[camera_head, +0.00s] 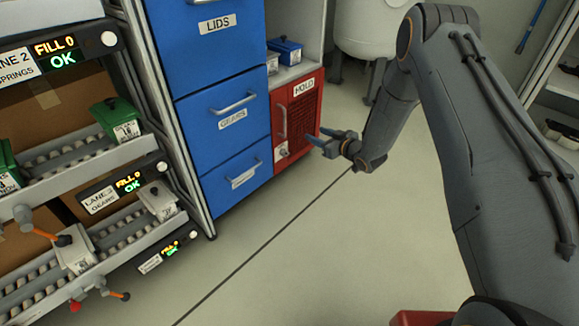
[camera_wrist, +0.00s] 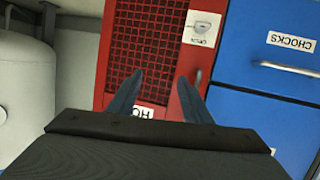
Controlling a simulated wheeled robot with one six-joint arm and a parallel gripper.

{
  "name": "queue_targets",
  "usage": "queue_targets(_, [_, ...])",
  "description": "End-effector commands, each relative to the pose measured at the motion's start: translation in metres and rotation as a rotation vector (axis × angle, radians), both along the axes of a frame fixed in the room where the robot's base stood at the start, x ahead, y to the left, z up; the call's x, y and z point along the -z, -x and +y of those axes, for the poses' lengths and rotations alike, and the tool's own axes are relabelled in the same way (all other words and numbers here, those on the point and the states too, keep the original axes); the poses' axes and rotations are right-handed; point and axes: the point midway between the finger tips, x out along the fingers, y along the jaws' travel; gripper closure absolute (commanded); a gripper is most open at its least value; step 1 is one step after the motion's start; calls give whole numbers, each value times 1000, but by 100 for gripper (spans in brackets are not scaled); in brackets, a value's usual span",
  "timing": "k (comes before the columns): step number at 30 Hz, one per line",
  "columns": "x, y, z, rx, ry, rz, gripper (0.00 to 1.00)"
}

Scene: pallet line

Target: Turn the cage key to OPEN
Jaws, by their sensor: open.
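The red cage (camera_head: 304,108) has a mesh door and a HOLD label, and stands low beside the blue drawers. A small white plate with a grey key or lock (camera_head: 282,151) is at its lower left front. In the wrist view, which is upside down, this plate (camera_wrist: 202,28) is at the top, on the red frame (camera_wrist: 179,60) beside the mesh. The key's exact position cannot be read. My gripper (camera_head: 323,137) is in front of the cage, to the right of the plate. In the wrist view its two fingers (camera_wrist: 160,88) are apart and empty, short of the plate.
Blue drawers (camera_head: 222,118) stand left of the cage; one marked CHOCKS (camera_wrist: 275,50) shows in the wrist view. The cage door has a vertical handle (camera_head: 282,121). Lane racks (camera_head: 80,175) are at the left. A pale tank (camera_head: 365,30) stands behind. The floor in front is clear.

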Motion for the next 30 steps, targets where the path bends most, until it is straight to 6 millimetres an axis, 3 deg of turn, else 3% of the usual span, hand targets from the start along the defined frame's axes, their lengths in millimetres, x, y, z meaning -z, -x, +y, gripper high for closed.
queue_targets(1, [37, -2, 9, -34, -33, -22, 55])
queue_targets(3, [64, 0, 21, -81, -82, -58, 55])
queue_targets(6, [95, 6, 33, -139, -143, -101, 55])
queue_targets(10, [121, 15, 44, -192, -203, -138, 55])
queue_targets(17, [133, 19, 55, -226, -241, -162, 55])
queue_targets(30, [134, -18, 103, -226, -240, -160, 55])
